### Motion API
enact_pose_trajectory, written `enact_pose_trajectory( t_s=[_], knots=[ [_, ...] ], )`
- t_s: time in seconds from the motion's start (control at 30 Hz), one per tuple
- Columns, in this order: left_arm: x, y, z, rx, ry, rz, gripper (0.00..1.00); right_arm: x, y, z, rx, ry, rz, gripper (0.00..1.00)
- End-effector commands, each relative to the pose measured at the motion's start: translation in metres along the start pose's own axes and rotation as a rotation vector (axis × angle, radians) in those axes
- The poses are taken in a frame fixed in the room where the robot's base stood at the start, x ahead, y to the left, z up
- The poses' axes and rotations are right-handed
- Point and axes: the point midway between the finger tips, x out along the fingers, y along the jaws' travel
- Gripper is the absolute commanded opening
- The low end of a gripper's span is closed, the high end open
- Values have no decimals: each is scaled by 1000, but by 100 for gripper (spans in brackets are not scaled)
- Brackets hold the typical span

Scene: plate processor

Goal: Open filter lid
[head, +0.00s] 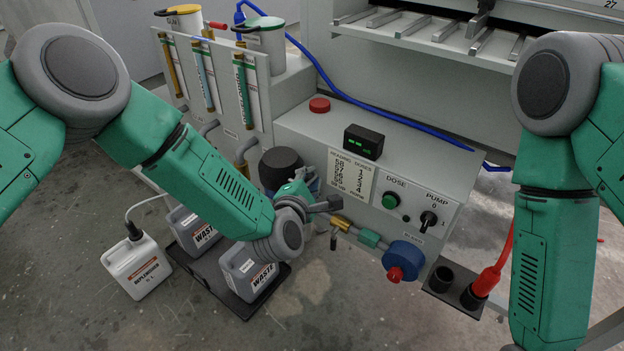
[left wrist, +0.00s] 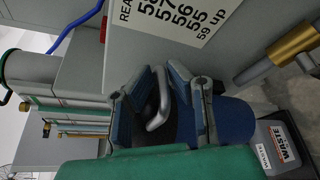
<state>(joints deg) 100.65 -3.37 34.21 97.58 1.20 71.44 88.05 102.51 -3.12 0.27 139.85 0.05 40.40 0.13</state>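The filter is a blue housing with a dark round lid (head: 281,166) at the left end of the grey machine's front in the head view. In the left wrist view the blue housing (left wrist: 232,118) is close, and a grey curved handle (left wrist: 156,105) shows on the dark lid. My left gripper (head: 298,187) is at the filter, covering part of it in the head view. In the left wrist view its two fingers (left wrist: 166,72) stand apart on either side of the handle, with a gap visible. Contact cannot be told. My right gripper is out of view.
A control box (head: 363,141), green dose button (head: 390,201) and pump switch (head: 428,219) are right of the filter. Waste canisters (head: 247,270) stand in a dark floor tray below my left forearm. A brass valve (head: 340,222) and a blue-and-red knob (head: 403,261) stick out in front.

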Motion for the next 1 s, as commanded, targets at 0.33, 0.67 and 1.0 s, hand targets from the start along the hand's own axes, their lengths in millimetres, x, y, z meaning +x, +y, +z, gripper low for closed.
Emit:
enact_pose_trajectory(
  t_s=[0.33,0.67,1.0],
  knots=[
    [-1,-6,0,-3,0,-13,0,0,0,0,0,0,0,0],
    [-1,-1,2,-32,0,-25,0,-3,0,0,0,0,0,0],
    [-3,12,8,-94,-1,-44,0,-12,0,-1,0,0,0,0]
  ],
)
